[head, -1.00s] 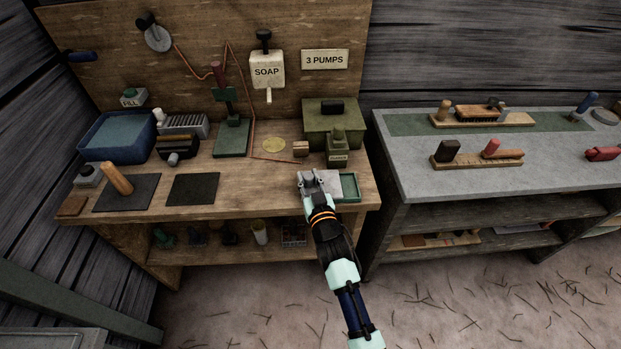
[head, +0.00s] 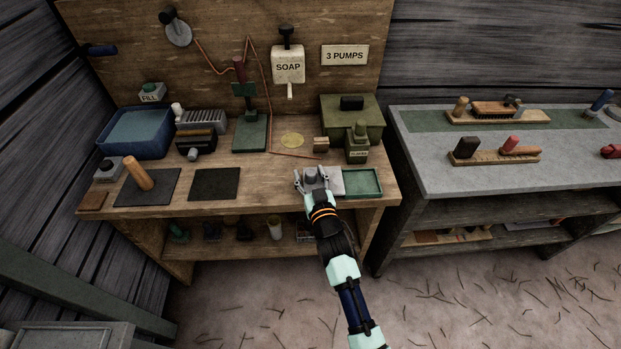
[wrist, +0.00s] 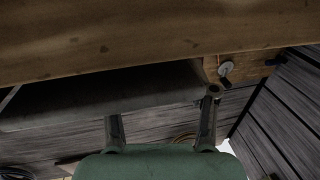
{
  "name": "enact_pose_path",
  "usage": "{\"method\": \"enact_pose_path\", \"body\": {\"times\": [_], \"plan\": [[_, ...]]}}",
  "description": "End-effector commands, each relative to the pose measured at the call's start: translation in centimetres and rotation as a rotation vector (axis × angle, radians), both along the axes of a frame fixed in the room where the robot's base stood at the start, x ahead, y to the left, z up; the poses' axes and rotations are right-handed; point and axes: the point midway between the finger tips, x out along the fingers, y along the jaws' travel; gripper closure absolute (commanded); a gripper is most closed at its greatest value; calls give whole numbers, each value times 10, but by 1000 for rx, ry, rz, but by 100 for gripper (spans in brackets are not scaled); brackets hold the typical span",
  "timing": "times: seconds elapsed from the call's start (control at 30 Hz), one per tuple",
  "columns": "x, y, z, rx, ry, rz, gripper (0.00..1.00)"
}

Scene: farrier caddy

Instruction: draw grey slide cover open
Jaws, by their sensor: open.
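The grey slide cover (head: 337,181) lies on the front right of the wooden bench. To its right the green tray-like compartment (head: 363,182) shows open and looks empty. My gripper (head: 312,178) is at the cover's left part, with its open fingers on either side of a grey raised part, likely the cover's grip. I cannot tell whether the fingers touch it. The gripper hides the left end of the cover. In the wrist view both fingers (wrist: 162,108) stand apart, and a dark grey slab lies beyond them, too dim to identify surely.
A green box (head: 351,115) is farther back. A black mat (head: 214,184) lies to the left, with bare bench between it and my gripper.

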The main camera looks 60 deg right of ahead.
Motion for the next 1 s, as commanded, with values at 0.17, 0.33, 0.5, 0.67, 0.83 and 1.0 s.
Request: {"method": "enact_pose_path", "body": {"times": [0.17,0.33,0.5,0.67,0.83,1.0], "plan": [[-15,18,-2,1,2,0,42],[-43,51,-2,2,3,0,42],[-66,79,-1,2,1,1,42],[-75,91,0,0,0,1,42],[-77,92,0,0,0,1,42],[-74,94,2,2,2,7,42]]}}
